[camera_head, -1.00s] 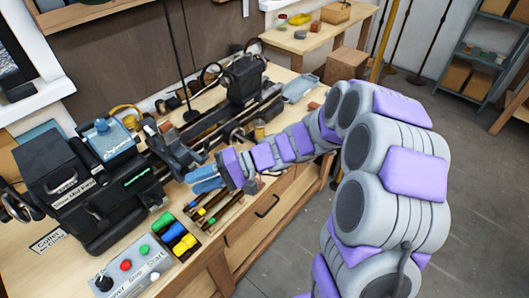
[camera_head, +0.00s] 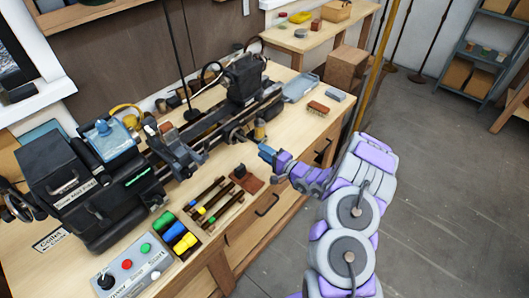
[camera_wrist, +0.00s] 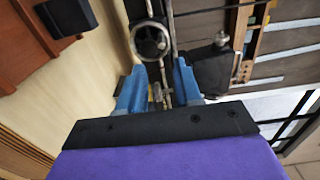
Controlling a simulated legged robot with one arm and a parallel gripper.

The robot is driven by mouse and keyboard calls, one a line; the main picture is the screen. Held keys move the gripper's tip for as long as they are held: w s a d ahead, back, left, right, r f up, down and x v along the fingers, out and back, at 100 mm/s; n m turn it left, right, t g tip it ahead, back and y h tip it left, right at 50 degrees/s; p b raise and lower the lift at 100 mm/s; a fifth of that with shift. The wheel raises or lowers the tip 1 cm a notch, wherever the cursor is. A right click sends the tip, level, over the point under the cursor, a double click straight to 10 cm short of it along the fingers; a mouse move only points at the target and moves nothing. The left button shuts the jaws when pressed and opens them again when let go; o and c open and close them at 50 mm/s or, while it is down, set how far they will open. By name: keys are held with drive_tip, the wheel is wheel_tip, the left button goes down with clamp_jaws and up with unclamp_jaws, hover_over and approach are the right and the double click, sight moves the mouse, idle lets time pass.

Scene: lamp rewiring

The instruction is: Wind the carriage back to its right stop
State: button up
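The lathe stands on the wooden bench. A grey-blue slide block, which looks like the carriage (camera_head: 178,152), sits on its bed between the black headstock (camera_head: 70,185) and the dark tailstock (camera_head: 244,78). A round handwheel (camera_wrist: 150,40) shows just beyond my fingertips in the wrist view; in the head view it is small, near the bed's front side (camera_head: 238,133). My gripper (camera_head: 265,153) is low over the bench's front, facing the lathe. Its blue fingers (camera_wrist: 158,82) are apart. Thin metal rods show between them; I cannot tell whether they touch.
A control box (camera_head: 130,266) with coloured buttons and a tray (camera_head: 188,244) of coloured-handled tools lie at the front left. A dark block on a brown base (camera_head: 244,178) lies left of my gripper. A brown brush (camera_head: 318,107) and a grey tray (camera_head: 300,88) lie to the right.

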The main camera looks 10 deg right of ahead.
drive_tip(key=b+x, duration=0.2)
drive_tip(key=x, duration=0.6)
drive_tip(key=shift+a, duration=0.15)
clamp_jaws()
idle(0.4)
